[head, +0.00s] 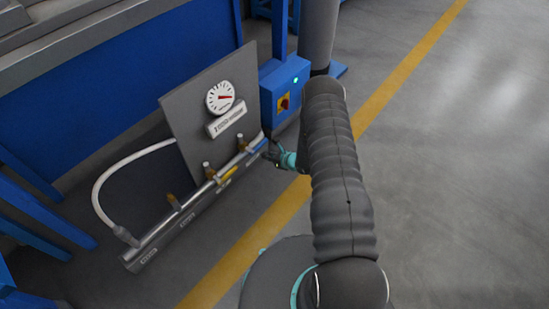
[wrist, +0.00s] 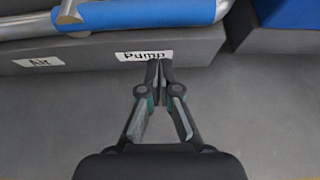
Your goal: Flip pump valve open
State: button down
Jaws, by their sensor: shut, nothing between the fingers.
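The pump valve has a blue lever (head: 257,146) near the far right end of the metal pipe. In the wrist view the blue lever (wrist: 150,14) lies along the pipe, above a white "Pump" label (wrist: 144,56). My gripper (wrist: 159,66) is shut and empty, with its fingertips at the lower edge of that label in the picture, apart from the lever. In the head view my gripper (head: 270,152) is just right of the blue lever, partly hidden by my arm. Whether the fingertips touch the label's face cannot be told.
The pipe (head: 150,238) runs along a grey base with other valves, including a yellow lever (head: 228,175). An "Air" label (wrist: 37,63) is left of "Pump". A grey panel carries a gauge (head: 220,97). A blue switch box (head: 285,88) stands behind. Open floor lies right.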

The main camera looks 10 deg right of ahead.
jog(key=r, duration=0.4)
jog(key=shift+w+a, duration=0.1)
jog(key=shift+w, duration=0.1)
